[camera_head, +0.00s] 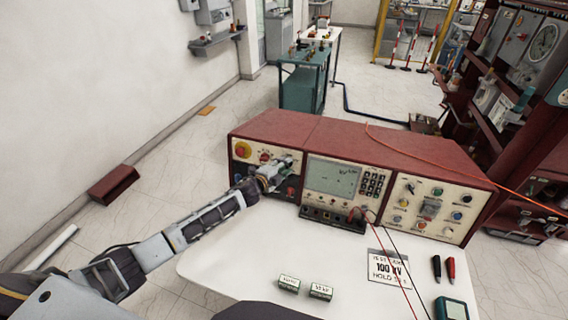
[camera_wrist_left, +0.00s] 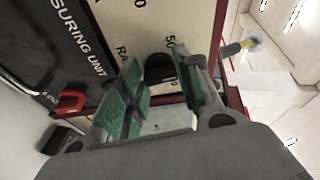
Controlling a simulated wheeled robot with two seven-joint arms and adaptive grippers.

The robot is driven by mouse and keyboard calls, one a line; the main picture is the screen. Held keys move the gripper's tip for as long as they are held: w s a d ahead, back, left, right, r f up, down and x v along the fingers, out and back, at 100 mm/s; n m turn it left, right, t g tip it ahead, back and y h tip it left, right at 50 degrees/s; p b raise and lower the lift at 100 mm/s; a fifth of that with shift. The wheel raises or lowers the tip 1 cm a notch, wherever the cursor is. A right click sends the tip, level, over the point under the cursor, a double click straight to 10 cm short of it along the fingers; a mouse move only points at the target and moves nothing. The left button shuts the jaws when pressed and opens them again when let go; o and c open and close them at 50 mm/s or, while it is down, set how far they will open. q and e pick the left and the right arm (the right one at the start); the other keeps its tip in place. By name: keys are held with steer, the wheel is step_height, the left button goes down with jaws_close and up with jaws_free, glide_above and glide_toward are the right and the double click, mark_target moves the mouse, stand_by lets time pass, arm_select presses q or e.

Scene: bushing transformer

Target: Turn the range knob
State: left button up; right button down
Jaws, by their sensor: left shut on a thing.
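My left gripper (camera_head: 274,178) reaches in from the left to the cream front panel (camera_head: 241,172) of the red console. In the left wrist view, the green-padded fingers of this gripper (camera_wrist_left: 156,72) are shut on a black range knob (camera_wrist_left: 158,68). The knob sits between the fingertips, beside partly covered scale numbers and lettering that starts "RA". In the head view the gripper hides the knob. My right gripper is in neither view.
The red console (camera_head: 345,142) stands on a white table (camera_head: 240,262). A measuring unit with a screen (camera_head: 332,177) is right of the gripper, with leads hanging from it.

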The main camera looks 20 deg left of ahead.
arm_select(q)
steer(key=shift+m+p, duration=0.65)
steer(key=shift+m, duration=0.05)
steer(key=o, duration=1)
steer(key=shift+v, duration=6)
steer(key=shift+r, duration=0.2)
